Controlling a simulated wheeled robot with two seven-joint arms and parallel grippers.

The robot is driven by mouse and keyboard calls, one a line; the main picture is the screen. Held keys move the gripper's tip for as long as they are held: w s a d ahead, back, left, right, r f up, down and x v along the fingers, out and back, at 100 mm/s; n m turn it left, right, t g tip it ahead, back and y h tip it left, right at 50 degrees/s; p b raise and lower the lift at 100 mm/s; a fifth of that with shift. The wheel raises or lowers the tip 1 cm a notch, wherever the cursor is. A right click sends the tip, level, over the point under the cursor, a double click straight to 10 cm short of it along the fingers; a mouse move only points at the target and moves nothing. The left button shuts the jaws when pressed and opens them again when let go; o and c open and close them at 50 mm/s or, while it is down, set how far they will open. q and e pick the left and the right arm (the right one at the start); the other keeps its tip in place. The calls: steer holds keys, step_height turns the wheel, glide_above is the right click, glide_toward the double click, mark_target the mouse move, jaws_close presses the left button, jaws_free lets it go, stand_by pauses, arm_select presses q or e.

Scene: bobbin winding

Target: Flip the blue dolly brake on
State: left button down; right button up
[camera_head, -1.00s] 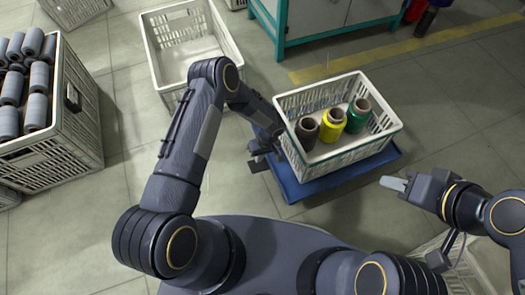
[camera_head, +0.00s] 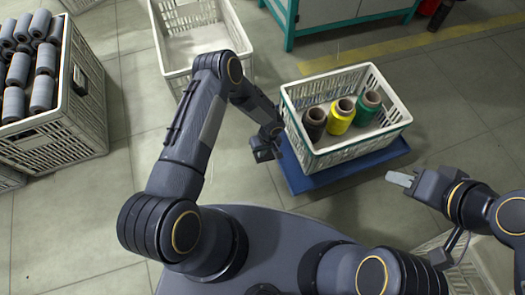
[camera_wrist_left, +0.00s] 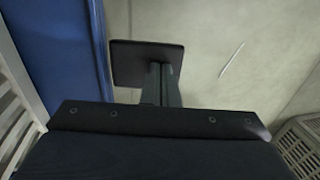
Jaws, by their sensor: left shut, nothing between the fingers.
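The blue dolly (camera_head: 352,172) stands on the floor under a white crate (camera_head: 350,150); its blue side (camera_wrist_left: 62,45) fills the upper left of the left wrist view. My left gripper (camera_head: 266,152) is low at the dolly's left side. In the left wrist view its dark fingers (camera_wrist_left: 163,82) are together, with nothing between them. A flat dark plate (camera_wrist_left: 135,62) lies at the fingertips, beside the blue side; I cannot tell if they touch or if it is the brake. My right gripper (camera_head: 400,180) hangs right of the dolly; its pale tips are too small to judge.
The crate holds a dark, a yellow (camera_head: 340,117) and a green spool. An empty white crate (camera_head: 205,45) stands behind my left arm. A crate of grey bobbins (camera_head: 60,135) stands at the far left. A teal-framed cabinet (camera_head: 330,22) is behind.

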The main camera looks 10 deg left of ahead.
mark_target(257, 157)
arm_select(q)
steer(key=shift+s+a+f+t+h, duration=0.15)
steer(key=shift+a+f+t+h, duration=0.15)
steer(key=shift+t+h, duration=0.15)
steer(key=shift+s+a+f+t+h+b, duration=0.15)
steer(key=shift+f+t+h+b, duration=0.1)
steer(key=shift+f+h+b, duration=0.25)
steer(key=shift+a+f+b, duration=0.15)
steer(key=shift+f+b, duration=0.4)
steer(key=shift+b, duration=0.05)
steer(key=shift+s+f, duration=0.1)
steer(key=shift+s+a+f, duration=0.1)
steer(key=shift+a, duration=0.05)
